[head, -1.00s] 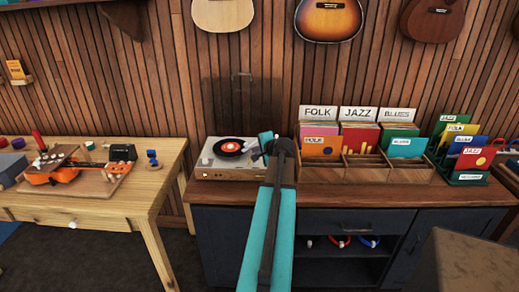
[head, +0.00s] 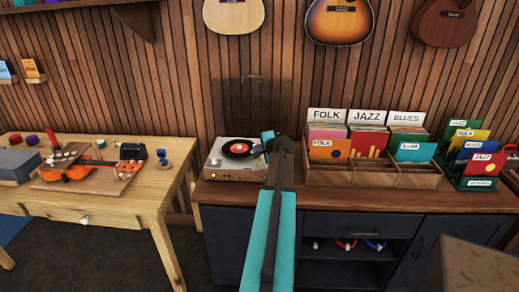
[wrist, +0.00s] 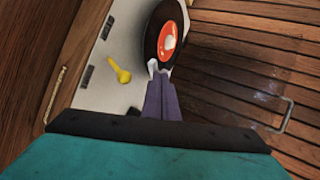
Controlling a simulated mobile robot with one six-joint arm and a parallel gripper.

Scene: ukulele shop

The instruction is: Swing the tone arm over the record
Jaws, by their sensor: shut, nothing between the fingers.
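The turntable (head: 228,172) is a pale box on the cabinet top in the head view. The black record (head: 238,148) with a red label lies on it, and the record also shows in the wrist view (wrist: 149,38). In the wrist view my gripper (wrist: 160,70) is shut and empty, its tips close to the record's edge; I cannot tell whether they touch it. A yellow piece (wrist: 119,71) stands on the deck left of the fingers. I cannot make out the tone arm clearly; my wrist hides part of the deck.
A clear raised cover (wrist: 255,90) with a metal handle stands beside the record. Wooden record bins (head: 365,174) are right of the turntable on the cabinet. A wooden workbench (head: 130,206) with an orange ukulele (head: 82,170) is at the left. Guitars hang above.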

